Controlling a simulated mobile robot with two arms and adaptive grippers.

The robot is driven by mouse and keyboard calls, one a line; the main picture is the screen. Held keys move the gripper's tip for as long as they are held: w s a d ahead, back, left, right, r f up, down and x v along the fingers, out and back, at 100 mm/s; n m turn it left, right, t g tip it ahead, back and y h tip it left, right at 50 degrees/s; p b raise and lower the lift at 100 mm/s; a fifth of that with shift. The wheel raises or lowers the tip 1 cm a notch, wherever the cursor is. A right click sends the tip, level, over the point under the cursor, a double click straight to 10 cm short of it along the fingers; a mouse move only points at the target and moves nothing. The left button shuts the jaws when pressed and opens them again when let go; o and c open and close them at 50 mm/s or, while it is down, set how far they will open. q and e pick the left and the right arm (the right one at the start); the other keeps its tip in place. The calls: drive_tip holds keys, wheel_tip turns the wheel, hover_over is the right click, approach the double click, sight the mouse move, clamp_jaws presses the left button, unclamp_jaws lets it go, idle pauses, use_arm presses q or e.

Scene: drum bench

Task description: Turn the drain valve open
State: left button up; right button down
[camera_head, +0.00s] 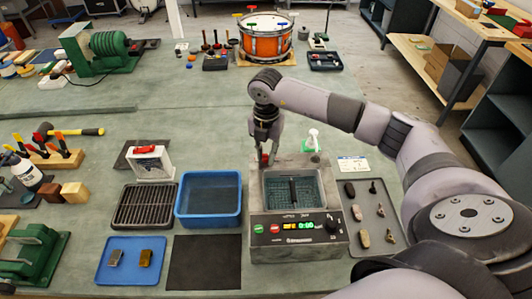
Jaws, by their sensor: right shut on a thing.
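A grey bench cleaner (258,222) with an open basin stands at the front middle of the bench. A dark basket with an upright black handle sits in the basin. A small red lever (264,158), which looks like the drain valve's handle, is at the cleaner's back left corner. My right gripper (268,153) points down there, shut on the red lever, and its fingers hide part of it. The lever's exact angle is too small to tell. My left gripper is not in view.
A blue tub (209,222) stands just left of the cleaner, with a dark rack (145,222) beyond it. A white spray bottle (313,140) stands behind the basin. A grey tray (388,238) of small parts lies to the right. An orange drum (266,42) stands at the back.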

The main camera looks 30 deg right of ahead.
idle(0.4)
drive_tip(key=c, duration=1.4)
unclamp_jaws()
drive_tip(key=shift+r, duration=0.25)
wheel_tip(320, 180, up, 12)
drive_tip(key=shift+f, duration=0.2)
